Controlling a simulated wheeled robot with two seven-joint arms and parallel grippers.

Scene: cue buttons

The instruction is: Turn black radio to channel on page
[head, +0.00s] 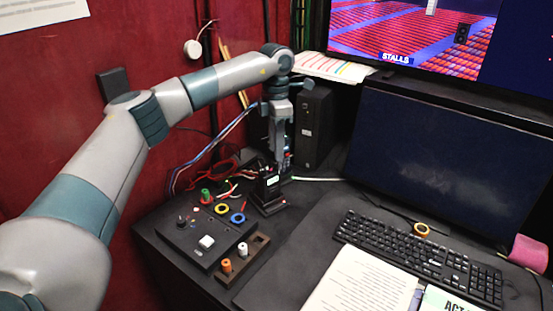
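The black radio (267,188) stands upright on the dark desk, with a small lit display on its front. My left arm reaches in from the left, and its gripper (279,158) points down at the radio's top. The fingers are small and overlap the radio's top, so I cannot tell whether they touch it or how far apart they are. A white printed page (358,286) lies on the desk at the front; its text is too small to read. My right gripper is not in view.
Left of the radio is a black control box (206,243) with a white button, and a small rack (241,262) with orange and white pegs. Cables lie behind. A keyboard (420,257), a dark monitor (450,150) and a black speaker-like box (313,127) stand around.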

